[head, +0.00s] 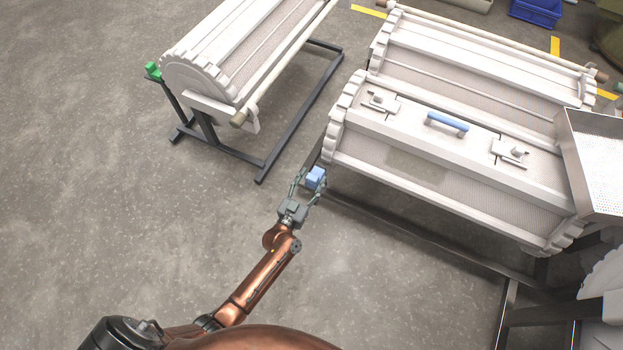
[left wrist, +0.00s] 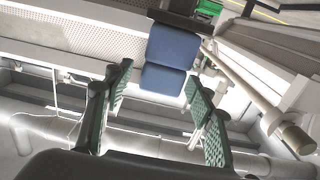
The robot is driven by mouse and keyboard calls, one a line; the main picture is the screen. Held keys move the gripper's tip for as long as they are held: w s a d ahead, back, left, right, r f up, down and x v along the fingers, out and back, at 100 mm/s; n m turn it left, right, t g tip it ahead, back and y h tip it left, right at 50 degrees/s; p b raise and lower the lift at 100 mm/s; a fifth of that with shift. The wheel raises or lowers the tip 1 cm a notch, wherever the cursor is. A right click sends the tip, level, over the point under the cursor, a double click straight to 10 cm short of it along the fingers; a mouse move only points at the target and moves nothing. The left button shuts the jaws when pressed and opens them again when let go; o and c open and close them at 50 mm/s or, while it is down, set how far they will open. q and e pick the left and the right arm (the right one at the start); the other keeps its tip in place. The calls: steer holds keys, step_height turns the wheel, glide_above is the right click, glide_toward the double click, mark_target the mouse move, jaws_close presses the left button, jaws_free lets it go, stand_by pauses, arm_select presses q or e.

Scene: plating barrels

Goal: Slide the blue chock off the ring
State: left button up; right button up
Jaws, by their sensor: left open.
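The blue chock (head: 316,178) sits at the near left corner of the large white barrel (head: 440,150), by its scalloped end ring (head: 343,120). My left gripper (head: 309,183) is open, with one finger on each side of the chock in the head view. In the left wrist view the chock (left wrist: 168,60) lies ahead of the gripper (left wrist: 158,95), between the lines of its green-padded fingers. I cannot tell whether the fingers touch it. The contact between chock and ring is not clear. My right gripper is not in view.
A second white barrel (head: 235,50) with a green chock (head: 153,71) stands on a dark frame (head: 270,160) at upper left. A perforated metal tray (head: 595,165) is at right. Grey floor (head: 120,200) is clear at left.

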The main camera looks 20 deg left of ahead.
arm_select(q)
steer(key=s, duration=1.2)
steer(key=shift+a, duration=0.2)
